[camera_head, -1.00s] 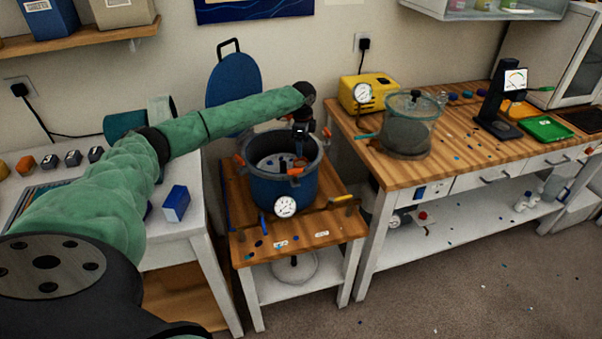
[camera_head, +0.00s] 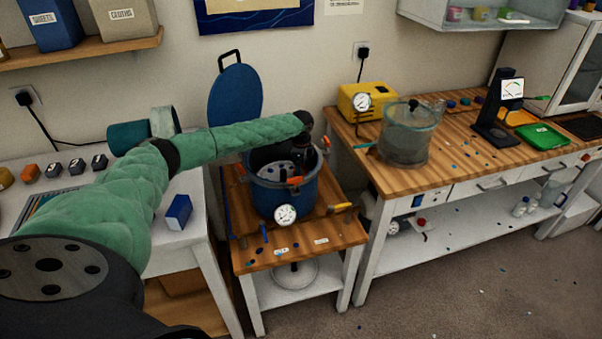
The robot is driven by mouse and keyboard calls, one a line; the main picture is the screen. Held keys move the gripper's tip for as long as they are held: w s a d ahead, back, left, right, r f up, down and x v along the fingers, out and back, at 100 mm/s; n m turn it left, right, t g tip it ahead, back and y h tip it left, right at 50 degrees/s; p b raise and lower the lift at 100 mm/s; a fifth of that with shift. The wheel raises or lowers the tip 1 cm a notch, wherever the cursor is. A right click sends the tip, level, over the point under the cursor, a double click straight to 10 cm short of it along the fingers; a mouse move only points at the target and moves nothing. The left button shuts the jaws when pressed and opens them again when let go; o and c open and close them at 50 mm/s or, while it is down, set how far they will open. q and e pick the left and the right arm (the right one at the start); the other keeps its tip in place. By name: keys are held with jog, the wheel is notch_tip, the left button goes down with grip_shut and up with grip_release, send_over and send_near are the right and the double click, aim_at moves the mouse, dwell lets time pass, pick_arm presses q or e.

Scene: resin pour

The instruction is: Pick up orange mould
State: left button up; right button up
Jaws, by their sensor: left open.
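My left gripper (camera_head: 301,163) points down into the mouth of the blue pressure pot (camera_head: 264,198), and its fingers are partly hidden by the rim. It is open. I cannot make out an orange mould inside the pot; the near wall and my gripper hide much of the interior. A small orange block (camera_head: 26,172) sits on the left white table, and I cannot tell whether it is the mould. My right gripper is not in view.
The pot stands on a small wooden cart (camera_head: 330,232) with a gauge on its front, orange clamps around its rim and its blue lid (camera_head: 235,97) raised behind. A glass chamber (camera_head: 408,138), yellow pump (camera_head: 356,98) and green tray (camera_head: 544,136) stand on the right bench.

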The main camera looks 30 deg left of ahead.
pick_arm(q)
jog(key=shift+f, duration=0.45)
jog(key=c, duration=1.1)
jog(key=shift+r, duration=0.1)
